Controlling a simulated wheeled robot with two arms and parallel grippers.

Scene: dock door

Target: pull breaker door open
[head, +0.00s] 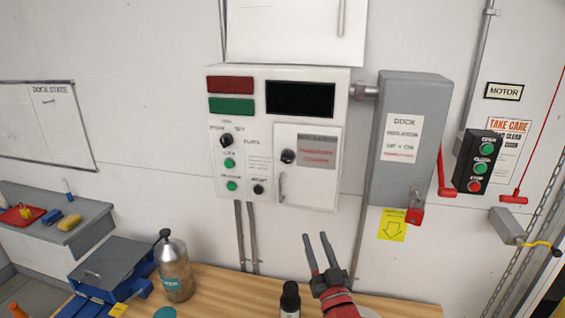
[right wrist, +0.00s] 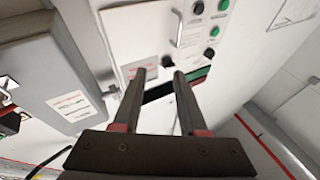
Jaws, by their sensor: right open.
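The breaker door (head: 307,150) is a small white panel set in the lower right of the white control box. It looks shut. It bears a grey label with red text, a black knob (head: 288,157) and a slim upright handle (head: 282,187) at its lower left. In the right wrist view the breaker door (right wrist: 140,38) and its handle (right wrist: 178,28) show beyond the fingers. My right gripper (head: 317,238) is open and empty, below the control box and apart from the handle. It also shows in the right wrist view (right wrist: 159,76). My left gripper is out of view.
A grey dock isolator box (head: 408,140) with a red lever (head: 444,170) sits right of the control box. Below, a wooden bench (head: 225,290) holds a spray bottle (head: 174,268), a dark bottle (head: 290,300) and a blue toolbox (head: 110,275). The wall before the gripper is clear.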

